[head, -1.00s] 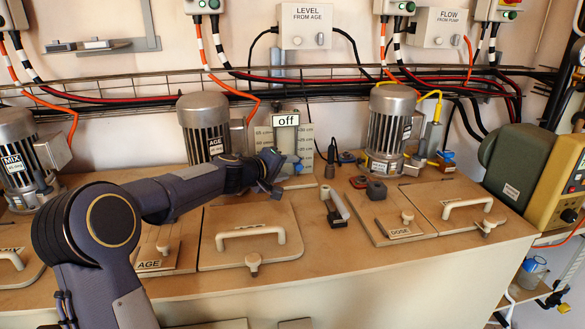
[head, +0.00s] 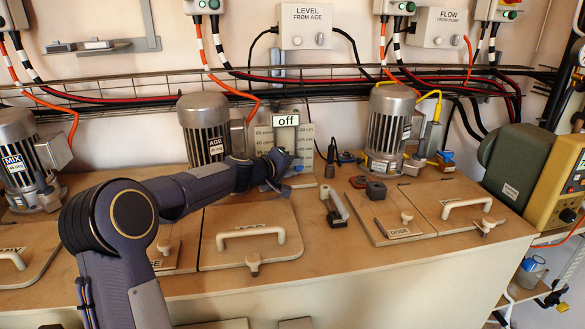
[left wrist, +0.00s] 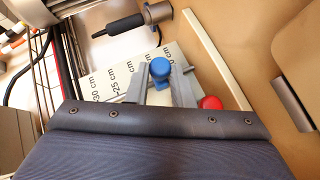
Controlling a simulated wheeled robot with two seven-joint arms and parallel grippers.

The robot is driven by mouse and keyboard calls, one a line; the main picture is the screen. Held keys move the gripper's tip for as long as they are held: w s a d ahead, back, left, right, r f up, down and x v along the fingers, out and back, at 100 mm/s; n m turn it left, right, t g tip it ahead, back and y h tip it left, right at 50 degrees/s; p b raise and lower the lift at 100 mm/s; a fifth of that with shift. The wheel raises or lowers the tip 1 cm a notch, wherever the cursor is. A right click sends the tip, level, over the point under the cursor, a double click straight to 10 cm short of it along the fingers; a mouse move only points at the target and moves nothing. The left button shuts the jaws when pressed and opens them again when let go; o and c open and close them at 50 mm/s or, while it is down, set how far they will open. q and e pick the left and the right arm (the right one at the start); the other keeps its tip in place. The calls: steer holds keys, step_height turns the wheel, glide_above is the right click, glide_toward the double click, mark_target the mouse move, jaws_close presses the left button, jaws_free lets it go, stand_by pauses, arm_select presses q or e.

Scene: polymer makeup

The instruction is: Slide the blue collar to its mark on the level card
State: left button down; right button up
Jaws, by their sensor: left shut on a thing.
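The level card (head: 305,148) stands upright behind the bench lids, with cm marks on it. The card also fills the middle of the left wrist view (left wrist: 92,88), where marks such as 25 and 30 cm can be read. The blue collar (left wrist: 160,70) sits between the fingers of my left gripper (left wrist: 160,84), which is shut on it in front of the card. In the head view my left gripper (head: 284,164) is at the card's lower part and hides much of it. Which mark the collar is level with cannot be told. My right gripper is not in view.
A red part (left wrist: 210,102) lies close beside the fingers. An "off" sign (head: 285,121) hangs at the card's top. The AGE motor (head: 206,128) stands left of the card, another motor (head: 388,125) right. A wire tray with cables runs behind.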

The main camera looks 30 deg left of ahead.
arm_select(q)
step_height(320, 180, up, 10)
steer(key=p, duration=0.7)
steer(key=shift+f, duration=0.2)
steer(key=c, duration=1.3)
jaws_free()
steer(key=shift+o, duration=0.2)
steer(key=b, duration=0.1)
glide_toward(292, 135)
steer(key=shift+s+d+r, duration=0.3)
steer(key=shift+s+d, duration=0.3)
steer(key=shift+s, duration=0.05)
steer(key=shift+s+d+r, duration=0.35)
steer(key=shift+s+d, duration=0.25)
steer(key=shift+s+d+r, duration=0.3)
steer(key=shift+s+d, duration=0.25)
steer(key=shift+s, duration=0.1)
